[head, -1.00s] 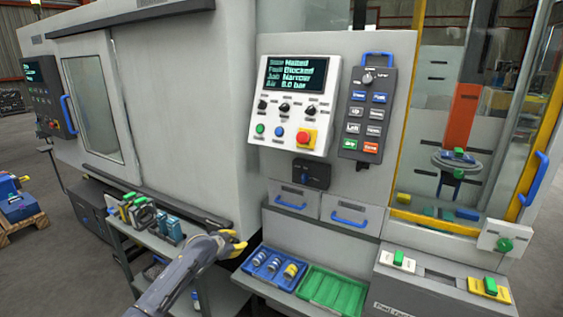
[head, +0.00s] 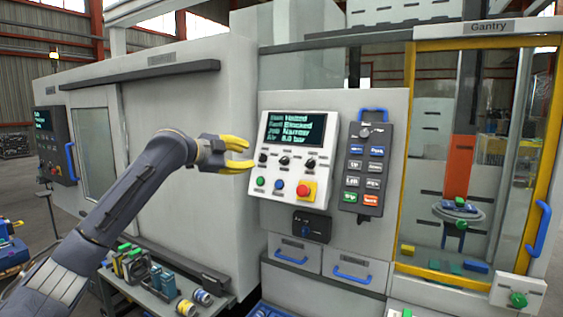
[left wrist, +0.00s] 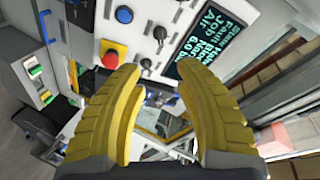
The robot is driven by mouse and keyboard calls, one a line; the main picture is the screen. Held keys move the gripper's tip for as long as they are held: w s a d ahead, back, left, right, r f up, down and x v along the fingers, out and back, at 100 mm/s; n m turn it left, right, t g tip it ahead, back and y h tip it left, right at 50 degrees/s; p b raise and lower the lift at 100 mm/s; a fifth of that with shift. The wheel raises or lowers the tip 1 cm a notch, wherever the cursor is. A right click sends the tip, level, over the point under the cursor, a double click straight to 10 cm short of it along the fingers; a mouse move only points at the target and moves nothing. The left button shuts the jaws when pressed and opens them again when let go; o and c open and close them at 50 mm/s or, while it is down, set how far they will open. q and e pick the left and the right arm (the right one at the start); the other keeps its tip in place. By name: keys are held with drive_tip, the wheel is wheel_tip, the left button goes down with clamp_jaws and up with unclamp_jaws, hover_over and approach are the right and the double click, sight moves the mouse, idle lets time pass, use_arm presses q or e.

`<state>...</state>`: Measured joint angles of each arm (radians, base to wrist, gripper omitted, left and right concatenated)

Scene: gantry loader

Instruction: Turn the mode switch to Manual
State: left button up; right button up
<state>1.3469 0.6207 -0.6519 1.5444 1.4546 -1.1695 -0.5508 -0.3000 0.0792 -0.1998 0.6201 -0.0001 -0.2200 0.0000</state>
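The white control panel (head: 291,185) carries a dark display (head: 295,131) with light text, including "Blocked" and "Narrow". Below it are three black rotary knobs: left (head: 262,158), middle (head: 284,161) and right (head: 310,163). Their labels are too small to read, so I cannot tell which is the mode switch. My left gripper (head: 247,154) has yellow fingers, spread open and empty, at the panel's left edge near the left knob. In the left wrist view the open fingers (left wrist: 160,78) point toward the panel, and two knobs (left wrist: 160,32) (left wrist: 147,64) show beyond them. My right gripper is out of view.
A red emergency button (head: 304,190) on yellow sits low on the panel, beside green and blue buttons. A dark pendant (head: 362,170) with a top knob and blue handle hangs to the right. A yellow-framed guard (head: 408,150) stands farther right. A tool cart (head: 150,300) stands below.

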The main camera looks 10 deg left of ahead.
sight(282, 160)
use_arm(q)
drive_tip(key=x, duration=1.7)
drive_tip(key=shift+d, duration=0.1)
drive_tip(key=shift+w, duration=0.1)
drive_tip(key=shift+c, duration=0.3)
clamp_jaws()
